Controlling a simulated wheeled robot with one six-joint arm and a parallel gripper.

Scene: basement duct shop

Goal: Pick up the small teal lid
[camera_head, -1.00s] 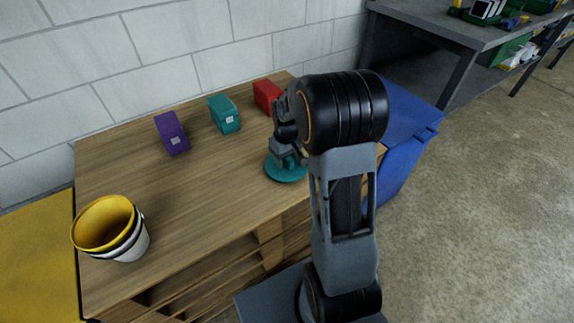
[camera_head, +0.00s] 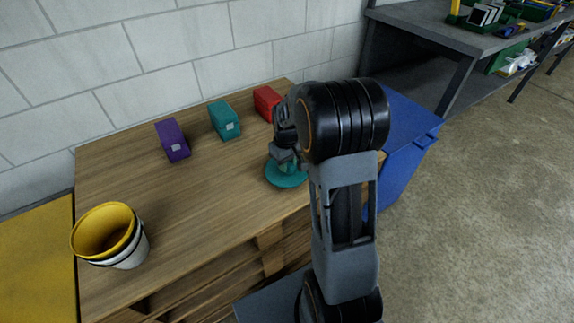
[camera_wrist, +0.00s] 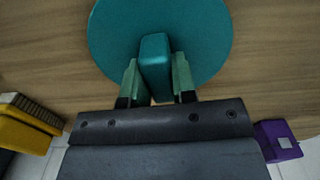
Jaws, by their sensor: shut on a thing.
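The small teal lid (camera_head: 287,177) is a round disc with a raised block handle, near the front right of the wooden bench top. In the wrist view the lid (camera_wrist: 108,42) fills the upper middle, with its handle between my fingers. My gripper (camera_wrist: 157,84) is shut on the handle, with a pale green finger on each side. In the head view my gripper (camera_head: 285,160) is directly above the lid, partly hidden by my arm. I cannot tell whether the lid is touching the bench or slightly raised.
Purple (camera_head: 173,140), teal (camera_head: 224,121) and red (camera_head: 267,103) boxes stand along the bench's back. Stacked buckets (camera_head: 108,235) with a yellow one on top stand at the front left. A blue bin (camera_head: 405,150) is right of the bench (camera_head: 190,215). The middle of the bench is clear.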

